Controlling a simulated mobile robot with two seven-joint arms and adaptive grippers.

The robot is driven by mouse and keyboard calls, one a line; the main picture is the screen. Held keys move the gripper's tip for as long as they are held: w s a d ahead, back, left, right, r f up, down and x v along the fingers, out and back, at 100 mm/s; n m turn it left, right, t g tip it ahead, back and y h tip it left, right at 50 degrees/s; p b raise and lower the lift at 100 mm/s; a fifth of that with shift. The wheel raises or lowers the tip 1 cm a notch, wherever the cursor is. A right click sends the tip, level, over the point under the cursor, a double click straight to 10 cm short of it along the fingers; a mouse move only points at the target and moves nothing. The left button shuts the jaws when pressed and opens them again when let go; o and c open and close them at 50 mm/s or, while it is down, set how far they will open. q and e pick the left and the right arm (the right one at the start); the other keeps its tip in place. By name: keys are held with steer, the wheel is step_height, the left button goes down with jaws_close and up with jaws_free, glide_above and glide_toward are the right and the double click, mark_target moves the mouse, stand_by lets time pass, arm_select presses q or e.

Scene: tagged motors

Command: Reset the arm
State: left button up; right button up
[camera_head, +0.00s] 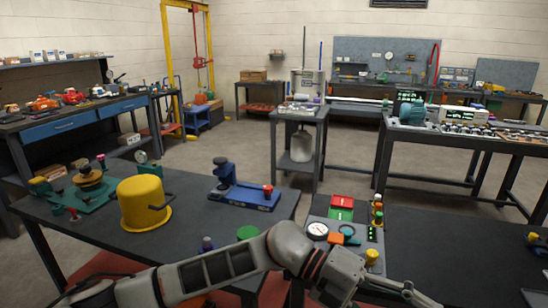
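My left arm comes in from the lower left. It bends at an elbow near the bottom middle and reaches right across the front of the tables. Its gripper end (412,293) is low, right of the middle, near the bottom edge. The fingertips are small and partly cut off, so I cannot tell whether they are open or shut. I see nothing clearly held there. My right gripper is not in view.
The left front table (195,222) holds a yellow cylinder (142,203), a green fixture (88,190) and a blue fixture (243,196). A grey panel (345,261) with a gauge and buttons stands just behind my arm. The right front table (460,245) is mostly clear.

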arm_select(q)
steer(key=w+a+r+n+t+h, duration=0.35)
steer(key=w+n+t+h, duration=0.25)
steer(key=n+t+h, duration=0.35)
steer(key=w+a+f+n+t+y, duration=0.4)
steer(key=a+f+n+t, duration=0.25)
steer(key=n, duration=0.25)
steer(key=w+a+f+n+t+y, duration=0.35)
steer(key=a+f+n+t, duration=0.25)
steer(key=a+n+t, duration=0.3)
steer(key=s+a+f+n+g+y, duration=0.1)
steer(key=s+a+f+n+y, duration=0.25)
steer(key=a+f, duration=0.35)
steer(key=s+a+f+n+g+y, duration=0.25)
steer(key=a+f+y, duration=0.3)
steer(key=f, duration=0.45)
steer(key=s+a+f+n+g+y, duration=0.3)
steer(key=s+a+f, duration=0.7)
steer(key=s+a, duration=0.1)
steer(key=shift+s+f, duration=0.35)
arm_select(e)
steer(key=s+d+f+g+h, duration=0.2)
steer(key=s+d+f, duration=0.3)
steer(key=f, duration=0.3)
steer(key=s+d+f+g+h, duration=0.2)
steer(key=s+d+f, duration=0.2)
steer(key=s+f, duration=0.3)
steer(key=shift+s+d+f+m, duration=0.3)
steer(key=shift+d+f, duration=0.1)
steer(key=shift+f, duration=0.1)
